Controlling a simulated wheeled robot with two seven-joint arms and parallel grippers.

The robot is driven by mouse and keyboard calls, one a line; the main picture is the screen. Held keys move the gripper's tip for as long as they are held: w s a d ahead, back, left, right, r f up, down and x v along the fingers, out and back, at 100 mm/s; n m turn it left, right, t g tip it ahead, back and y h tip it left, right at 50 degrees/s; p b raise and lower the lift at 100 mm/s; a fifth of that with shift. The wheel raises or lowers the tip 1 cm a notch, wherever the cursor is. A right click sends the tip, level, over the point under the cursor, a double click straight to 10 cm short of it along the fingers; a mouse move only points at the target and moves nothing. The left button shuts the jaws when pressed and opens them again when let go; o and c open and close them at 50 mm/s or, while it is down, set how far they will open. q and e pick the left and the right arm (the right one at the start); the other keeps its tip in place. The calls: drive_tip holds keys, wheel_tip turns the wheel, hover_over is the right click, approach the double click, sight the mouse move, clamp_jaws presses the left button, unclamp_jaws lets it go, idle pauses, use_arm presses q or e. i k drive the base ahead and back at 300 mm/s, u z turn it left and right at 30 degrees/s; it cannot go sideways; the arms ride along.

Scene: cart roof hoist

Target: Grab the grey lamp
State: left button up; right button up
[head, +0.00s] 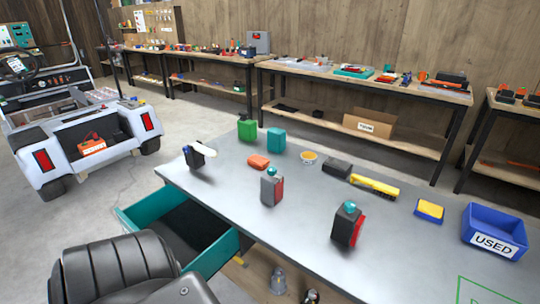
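A grey lamp (271,187), a boxy body with a red side and a teal top, stands upright near the middle of the grey metal table (245,215). A similar black lamp (347,224) with a red side and teal top stands nearer the front, to its right. Nothing touches the grey lamp. Neither of my grippers shows in the head view, so their state is hidden.
An open teal drawer (222,250) juts from the table's left front. Green (247,128) and teal (276,140) containers, an orange item (258,161), a yellow tool (375,186) and a blue USED bin (494,229) stand around. The tabletop around the lamps is clear.

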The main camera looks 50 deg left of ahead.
sight(268, 183)
drive_tip(key=u, duration=0.5)
drive_tip(key=i, duration=0.85)
drive_tip(key=u, duration=0.55)
